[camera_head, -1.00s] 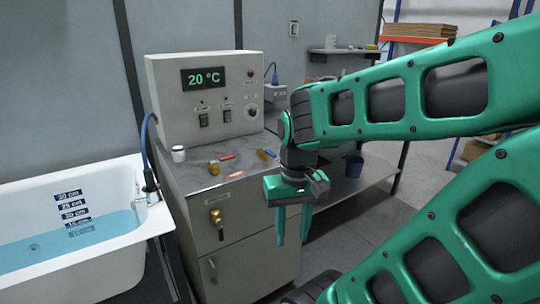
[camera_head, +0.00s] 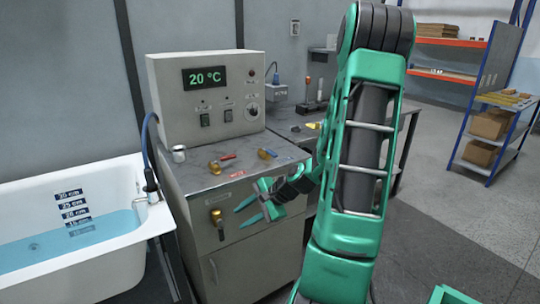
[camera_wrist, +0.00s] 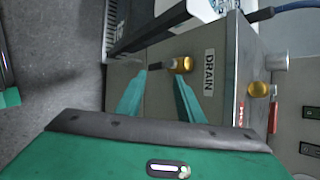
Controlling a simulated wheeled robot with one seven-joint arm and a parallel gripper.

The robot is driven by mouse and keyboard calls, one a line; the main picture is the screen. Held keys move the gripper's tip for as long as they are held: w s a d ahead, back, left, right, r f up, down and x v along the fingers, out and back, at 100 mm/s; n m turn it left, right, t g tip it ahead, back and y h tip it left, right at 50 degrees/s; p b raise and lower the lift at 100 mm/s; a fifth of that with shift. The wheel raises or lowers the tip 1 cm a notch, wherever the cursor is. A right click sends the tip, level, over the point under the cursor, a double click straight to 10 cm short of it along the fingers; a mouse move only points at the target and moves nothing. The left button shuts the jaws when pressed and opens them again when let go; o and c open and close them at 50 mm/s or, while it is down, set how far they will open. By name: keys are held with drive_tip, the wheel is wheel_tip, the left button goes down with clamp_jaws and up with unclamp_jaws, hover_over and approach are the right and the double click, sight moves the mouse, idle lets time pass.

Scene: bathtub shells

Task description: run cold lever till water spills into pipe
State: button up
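The brass of the red lever (camera_wrist: 258,89) also shows in the wrist view. The white tub (camera_head: 120,185) holds blue water (camera_head: 75,235), its surface well below the rim. No spilling is visible. My gripper (camera_head: 240,216) is open and empty, low in front of the cabinet's front face. In the wrist view its fingers (camera_wrist: 160,76) point toward the brass drain valve (camera_wrist: 181,64) with a dark handle; contact cannot be told. The blue lever is not seen there.
The control box (camera_head: 205,100) reads 20 °C behind the levers. A blue hose (camera_head: 146,145) runs to the tub's rim. A workbench (camera_head: 290,122) stands behind my arm, and shelving (camera_head: 490,125) at the right.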

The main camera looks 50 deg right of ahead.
drive_tip(key=w+d+r+m+t, duration=0.2)
drive_tip(key=w+d+m+t, duration=0.1)
drive_tip(key=d+m, duration=0.2)
drive_tip(key=m+t+h, duration=0.6)
drive_tip(key=m+h, duration=0.2)
drive_tip(key=m, duration=0.6)
approach(265, 148)
drive_tip(key=shift+t, duration=0.3)
drive_tip(key=x, duration=0.5)
drive_tip(key=shift+w+d+f, duration=0.2)
drive_tip(key=shift+d+f, duration=0.1)
drive_tip(key=shift+f, duration=0.05)
clamp_jaws()
